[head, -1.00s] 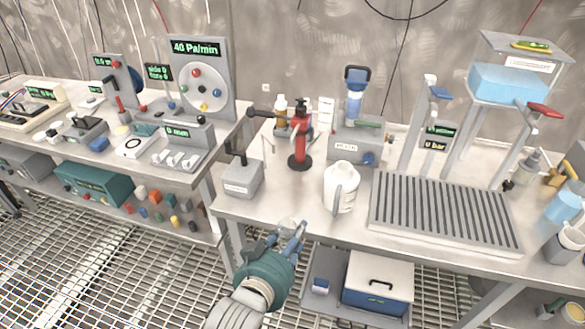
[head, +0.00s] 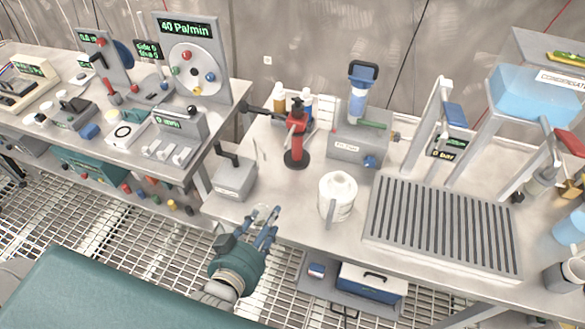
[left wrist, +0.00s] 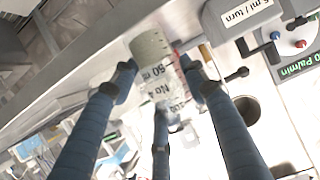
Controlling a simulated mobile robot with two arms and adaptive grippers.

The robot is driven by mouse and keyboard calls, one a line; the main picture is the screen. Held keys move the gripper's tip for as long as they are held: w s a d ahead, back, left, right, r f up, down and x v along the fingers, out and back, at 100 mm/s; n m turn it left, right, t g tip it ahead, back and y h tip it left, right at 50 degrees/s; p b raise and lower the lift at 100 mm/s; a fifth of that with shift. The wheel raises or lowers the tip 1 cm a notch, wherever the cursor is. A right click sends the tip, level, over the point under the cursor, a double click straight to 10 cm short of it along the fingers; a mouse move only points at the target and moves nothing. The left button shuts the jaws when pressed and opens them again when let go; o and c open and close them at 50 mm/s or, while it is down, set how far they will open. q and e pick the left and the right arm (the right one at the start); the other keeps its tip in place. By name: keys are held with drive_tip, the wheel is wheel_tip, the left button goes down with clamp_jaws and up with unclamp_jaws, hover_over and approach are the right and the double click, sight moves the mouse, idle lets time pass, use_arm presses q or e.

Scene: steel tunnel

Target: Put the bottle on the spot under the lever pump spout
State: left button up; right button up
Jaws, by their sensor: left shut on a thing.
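My left gripper (head: 266,218) is over the front edge of the bench, shut on a small clear bottle (left wrist: 155,65). In the left wrist view the bottle lies between the blue fingers and shows a "50 ml" marking. In the head view the fingers mostly hide it. A grey box with a black lever (head: 234,178) stands on the bench just beyond and left of the gripper. A red pump-like device with a black top (head: 297,140) stands farther back. I cannot tell which is the lever pump, and I see no clear spot under a spout. My right gripper is out of view.
A white jug (head: 337,198) stands right of the gripper, near the bench's front edge. A slatted grey tray (head: 443,225) lies farther right. Instruments crowd the left bench. Bare bench top (head: 278,187) shows between the grey box and the jug.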

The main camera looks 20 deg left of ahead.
use_arm(q)
drive_tip(key=w+p, duration=0.1)
drive_tip(key=w, duration=0.8)
drive_tip(key=w+p, duration=0.1)
drive_tip(key=w, duration=0.4)
drive_tip(key=shift+d+r+p, duration=0.2)
drive_tip(key=shift+d+p, duration=0.05)
drive_tip(key=shift+p, duration=0.05)
drive_tip(key=w, duration=0.3)
drive_tip(key=shift+w+p, duration=0.4)
drive_tip(key=shift+f, duration=0.85)
drive_tip(key=shift+s, duration=0.15)
drive_tip(key=shift+f, duration=0.15)
drive_tip(key=o, duration=1.2)
drive_tip(key=shift+r, duration=0.2)
